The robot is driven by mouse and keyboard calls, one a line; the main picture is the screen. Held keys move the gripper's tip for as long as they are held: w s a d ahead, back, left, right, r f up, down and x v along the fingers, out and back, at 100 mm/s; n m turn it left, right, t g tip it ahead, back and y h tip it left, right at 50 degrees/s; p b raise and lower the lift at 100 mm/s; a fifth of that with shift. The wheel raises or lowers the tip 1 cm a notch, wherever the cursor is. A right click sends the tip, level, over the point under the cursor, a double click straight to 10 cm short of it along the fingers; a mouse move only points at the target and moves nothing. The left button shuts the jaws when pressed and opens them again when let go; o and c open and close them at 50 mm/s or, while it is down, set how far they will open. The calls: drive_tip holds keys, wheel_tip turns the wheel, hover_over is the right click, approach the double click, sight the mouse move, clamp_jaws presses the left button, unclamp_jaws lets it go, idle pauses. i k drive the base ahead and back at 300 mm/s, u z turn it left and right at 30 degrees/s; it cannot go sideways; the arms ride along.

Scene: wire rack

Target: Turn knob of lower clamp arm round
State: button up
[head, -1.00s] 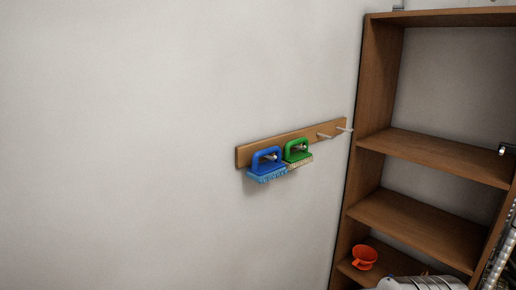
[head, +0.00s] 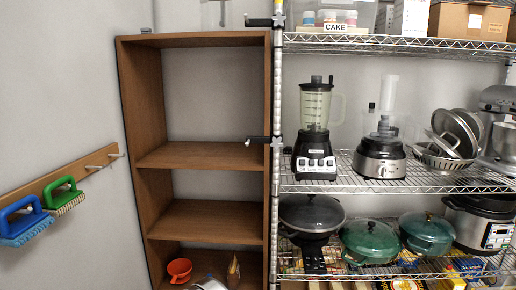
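The lower clamp arm (head: 262,140) is a short dark bar on the left front post of the wire rack (head: 278,110). It points left across the edge of the wooden shelf unit, level with the blender's base. A small pale tip shows at its left end; the knob is too small to make out clearly. A similar upper clamp arm (head: 260,21) sits higher on the same post. My gripper is not in view. A pale rounded piece shows at the bottom edge, too cut off to identify.
The wooden shelf unit (head: 200,40) stands left of the rack, mostly empty, with an orange cup (head: 180,270) low down. The rack holds a blender (head: 315,130), a food processor (head: 380,150) and several pots. Blue (head: 25,222) and green (head: 64,195) brushes hang at left.

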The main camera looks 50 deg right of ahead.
sight(276, 143)
drive_tip(key=z, duration=0.05)
drive_tip(key=k, duration=0.5)
drive_tip(key=u, duration=0.65)
drive_tip(key=i, duration=1.15)
drive_tip(key=z, duration=1.3)
